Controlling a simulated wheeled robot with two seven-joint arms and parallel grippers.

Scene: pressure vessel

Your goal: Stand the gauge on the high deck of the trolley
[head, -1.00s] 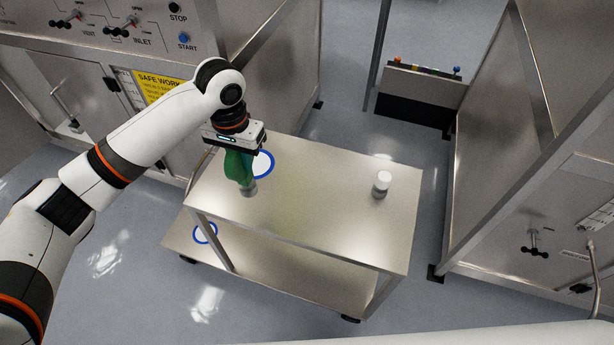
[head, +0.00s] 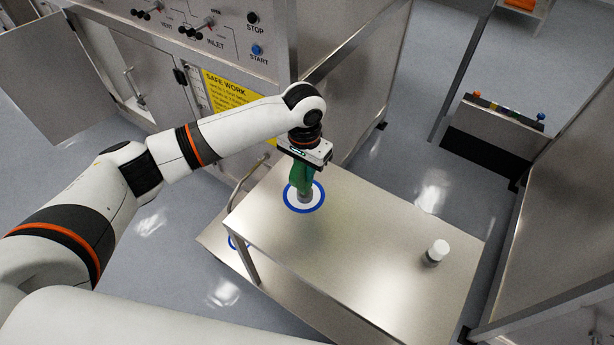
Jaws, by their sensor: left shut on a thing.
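The trolley's high deck (head: 365,255) is a bare metal top with a white disc ringed in blue (head: 318,203) near its far left corner. My left gripper (head: 304,190), with green fingers, points down over this disc. It is shut on a small grey cylindrical thing, the gauge (head: 305,197), mostly hidden by the fingers. The gauge is upright and appears within the blue ring; I cannot tell whether its base touches the deck. My right gripper is not in view.
A small white-capped jar (head: 438,249) stands towards the right of the high deck. The lower deck (head: 285,298) has another blue ring (head: 236,242). A cabinet with controls (head: 225,40) stands behind, and a metal panel (head: 560,170) at the right. The middle of the high deck is clear.

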